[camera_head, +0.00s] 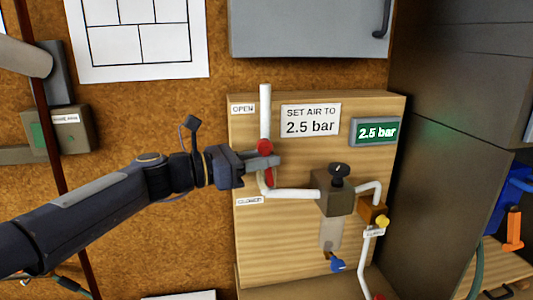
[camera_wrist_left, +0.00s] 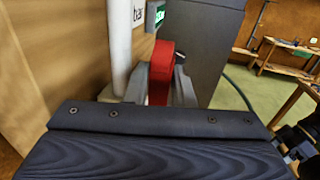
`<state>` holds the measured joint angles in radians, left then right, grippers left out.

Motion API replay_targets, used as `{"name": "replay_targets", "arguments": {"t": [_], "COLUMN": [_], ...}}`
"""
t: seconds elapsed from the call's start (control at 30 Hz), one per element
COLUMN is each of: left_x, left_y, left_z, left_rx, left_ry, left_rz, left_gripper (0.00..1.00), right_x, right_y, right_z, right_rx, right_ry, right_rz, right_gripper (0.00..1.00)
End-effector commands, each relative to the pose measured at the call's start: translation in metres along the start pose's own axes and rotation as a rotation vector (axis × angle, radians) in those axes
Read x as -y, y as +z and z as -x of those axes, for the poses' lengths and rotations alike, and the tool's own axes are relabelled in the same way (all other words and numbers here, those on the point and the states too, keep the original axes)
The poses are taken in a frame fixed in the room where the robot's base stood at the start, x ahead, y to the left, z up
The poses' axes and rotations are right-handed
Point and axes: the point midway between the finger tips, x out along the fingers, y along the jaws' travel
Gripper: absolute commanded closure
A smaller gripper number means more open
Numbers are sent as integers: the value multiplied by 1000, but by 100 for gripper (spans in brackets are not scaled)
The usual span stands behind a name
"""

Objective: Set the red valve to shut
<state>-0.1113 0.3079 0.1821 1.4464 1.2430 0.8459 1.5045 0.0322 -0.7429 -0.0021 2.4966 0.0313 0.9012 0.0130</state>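The red valve (camera_head: 265,147) sits on the white vertical pipe of the wooden panel, below an OPEN label (camera_head: 243,109) and above a CLOSED label (camera_head: 249,201). Red shows above and below my left gripper (camera_head: 266,161), which covers its middle, so the exact lever angle is hard to tell. In the left wrist view the red handle (camera_wrist_left: 160,72) stands between the two grey fingers of the left gripper (camera_wrist_left: 160,88), which appear closed against its sides.
The wooden panel (camera_head: 290,232) carries a SET AIR TO 2.5 bar sign (camera_head: 310,120), a green 2.5 bar display (camera_head: 376,131), a regulator with a black knob (camera_head: 338,172), a yellow knob (camera_head: 382,221) and a blue valve (camera_head: 337,265). A grey cabinet (camera_head: 305,30) hangs above.

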Motion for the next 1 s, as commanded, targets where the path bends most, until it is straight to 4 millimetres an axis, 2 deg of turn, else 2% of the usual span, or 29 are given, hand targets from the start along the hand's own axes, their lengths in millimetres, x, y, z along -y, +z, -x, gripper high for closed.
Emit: {"name": "replay_targets", "arguments": {"t": [0.1,0.37,0.57,0.83,1.0], "left_x": [0,0,0,0,-1], "left_y": [0,0,-1,-1,-5], "left_z": [-8,-10,-9,-9,-8], "left_rx": [-1,-1,-1,-1,19], "left_ry": [-1,1,0,1,1], "left_rz": [0,-1,-1,-1,3], "left_gripper": [78,78,100,100,100], "right_x": [1,1,1,1,-3], "right_y": [-1,-1,-1,-1,3], "right_z": [2,2,2,1,-7], "right_rx": [0,0,0,0,0], "right_ry": [0,0,0,0,0], "right_rz": [0,0,0,0,0], "right_gripper": [37,37,37,37,37]}}
